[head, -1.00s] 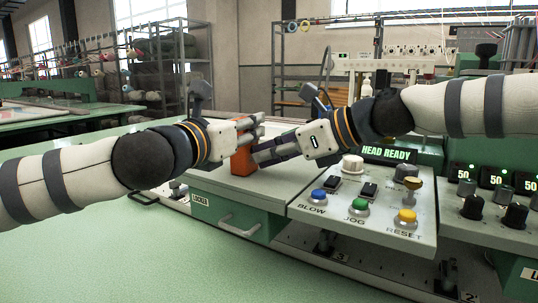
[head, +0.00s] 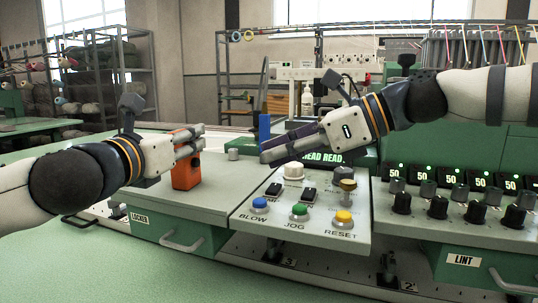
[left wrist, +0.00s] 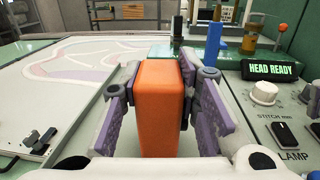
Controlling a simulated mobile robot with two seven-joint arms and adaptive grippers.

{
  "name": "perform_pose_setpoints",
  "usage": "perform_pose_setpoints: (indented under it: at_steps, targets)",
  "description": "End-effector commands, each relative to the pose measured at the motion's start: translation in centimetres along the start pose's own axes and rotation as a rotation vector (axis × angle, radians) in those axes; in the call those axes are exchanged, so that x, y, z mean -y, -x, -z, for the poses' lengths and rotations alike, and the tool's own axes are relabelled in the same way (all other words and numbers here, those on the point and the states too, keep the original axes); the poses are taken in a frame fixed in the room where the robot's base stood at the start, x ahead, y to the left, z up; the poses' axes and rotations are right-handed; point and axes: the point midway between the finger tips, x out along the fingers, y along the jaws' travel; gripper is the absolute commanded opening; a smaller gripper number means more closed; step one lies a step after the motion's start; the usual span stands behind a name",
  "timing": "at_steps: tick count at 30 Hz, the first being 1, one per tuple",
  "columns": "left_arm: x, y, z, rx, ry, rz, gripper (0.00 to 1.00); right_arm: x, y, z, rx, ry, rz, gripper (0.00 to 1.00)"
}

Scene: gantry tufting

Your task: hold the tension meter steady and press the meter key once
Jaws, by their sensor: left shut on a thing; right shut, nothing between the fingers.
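The tension meter is an orange upright block (head: 186,172) on the locker top, left of the control panel. It also shows in the left wrist view (left wrist: 161,105), standing between the purple finger pads. My left gripper (head: 197,140) is shut on the meter near its upper part. My right gripper (head: 266,152) is shut and empty. Its fingertips point left, above the back left edge of the control panel and clear of the meter by a gap. The meter key cannot be made out in either view.
The control panel (head: 255,222) carries blue, green and yellow buttons, black switches and knobs. A HEAD READY display (head: 325,159) stands behind it. A blue post (head: 265,130) and a small grey cylinder (head: 233,154) stand behind the meter. The green table at front left is clear.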

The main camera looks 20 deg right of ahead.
Motion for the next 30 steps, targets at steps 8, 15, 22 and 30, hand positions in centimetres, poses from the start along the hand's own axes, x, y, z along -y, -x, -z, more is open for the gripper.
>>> perform_pose_setpoints:
  at_steps: [8,15,22,30]
  targets:
    - [-0.1,0.0,0.0,-0.001,0.0,-0.002,0.0,0.0,-0.1,0.0,0.0,0.0,0.0,0.0]
    - [-0.1,0.0,0.0,-0.001,0.0,-0.002,0.52,0.0,-0.1,0.0,0.0,0.0,0.0,0.0]
    - [-0.1,0.0,0.0,0.0,0.0,-0.001,0.53,0.0,-0.1,0.0,0.0,0.0,0.0,0.0]
    - [-0.1,3.6,0.0,0.001,-0.002,-0.001,0.53,0.0,-0.1,0.0,0.0,0.0,0.0,0.0]
